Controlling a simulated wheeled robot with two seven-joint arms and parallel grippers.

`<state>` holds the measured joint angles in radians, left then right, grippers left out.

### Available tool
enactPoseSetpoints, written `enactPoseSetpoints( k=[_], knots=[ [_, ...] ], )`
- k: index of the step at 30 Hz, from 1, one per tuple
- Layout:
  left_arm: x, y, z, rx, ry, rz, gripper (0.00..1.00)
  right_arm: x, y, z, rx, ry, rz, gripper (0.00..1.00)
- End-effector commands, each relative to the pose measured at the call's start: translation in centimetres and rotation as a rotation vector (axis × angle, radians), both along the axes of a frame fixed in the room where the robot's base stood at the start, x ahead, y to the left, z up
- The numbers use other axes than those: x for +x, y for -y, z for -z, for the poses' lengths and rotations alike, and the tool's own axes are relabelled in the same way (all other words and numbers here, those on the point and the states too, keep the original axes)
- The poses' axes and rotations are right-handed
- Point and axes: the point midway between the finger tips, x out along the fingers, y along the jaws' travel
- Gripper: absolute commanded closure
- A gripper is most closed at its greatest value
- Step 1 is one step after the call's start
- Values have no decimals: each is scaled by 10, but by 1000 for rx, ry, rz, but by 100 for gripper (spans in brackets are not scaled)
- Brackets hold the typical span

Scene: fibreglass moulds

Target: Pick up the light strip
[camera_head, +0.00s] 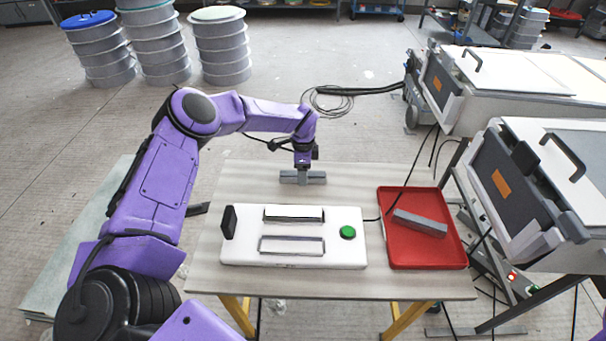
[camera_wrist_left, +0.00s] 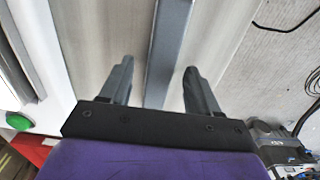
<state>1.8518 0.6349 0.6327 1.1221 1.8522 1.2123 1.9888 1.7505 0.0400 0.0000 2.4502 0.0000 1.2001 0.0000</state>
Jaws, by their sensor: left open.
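A grey light strip (camera_head: 319,177) lies near the back edge of the table. My left gripper (camera_head: 302,170) points down over the middle of it. In the left wrist view the strip (camera_wrist_left: 170,40) runs lengthwise between the two fingers of my open left gripper (camera_wrist_left: 155,75), with a gap on each side. The fingers are not closed on it. A second grey strip (camera_head: 420,226) lies at a slant in a red tray (camera_head: 430,259) on the right of the table. My right gripper is not in view.
A white fixture (camera_head: 345,254) with two slots, a black block and a green button (camera_head: 348,232) sits mid-table. Grey machines (camera_head: 520,190) stand close to the right. Stacked round drums (camera_head: 222,50) stand far behind. The table (camera_head: 245,180) is bare left and right of the strip.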

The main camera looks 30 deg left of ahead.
Motion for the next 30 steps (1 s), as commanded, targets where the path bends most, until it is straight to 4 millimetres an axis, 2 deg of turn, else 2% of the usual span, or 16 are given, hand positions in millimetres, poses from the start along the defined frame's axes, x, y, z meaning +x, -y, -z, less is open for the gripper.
enactPoseSetpoints(
  k=[3,9,10,12,15,25,28,30],
  knots=[
    [0,0,11,0,0,0,38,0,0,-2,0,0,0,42],
    [0,0,13,-1,1,0,38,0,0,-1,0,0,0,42],
    [0,0,13,-1,1,0,45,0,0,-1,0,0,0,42],
    [0,0,13,0,1,0,68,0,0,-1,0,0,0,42],
    [0,0,13,-1,1,0,96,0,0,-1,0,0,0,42],
    [1,0,9,-1,3,0,97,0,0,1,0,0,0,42],
    [1,0,0,-1,4,0,97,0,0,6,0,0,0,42],
    [2,0,-13,-2,7,0,97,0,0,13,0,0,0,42]
  ],
)
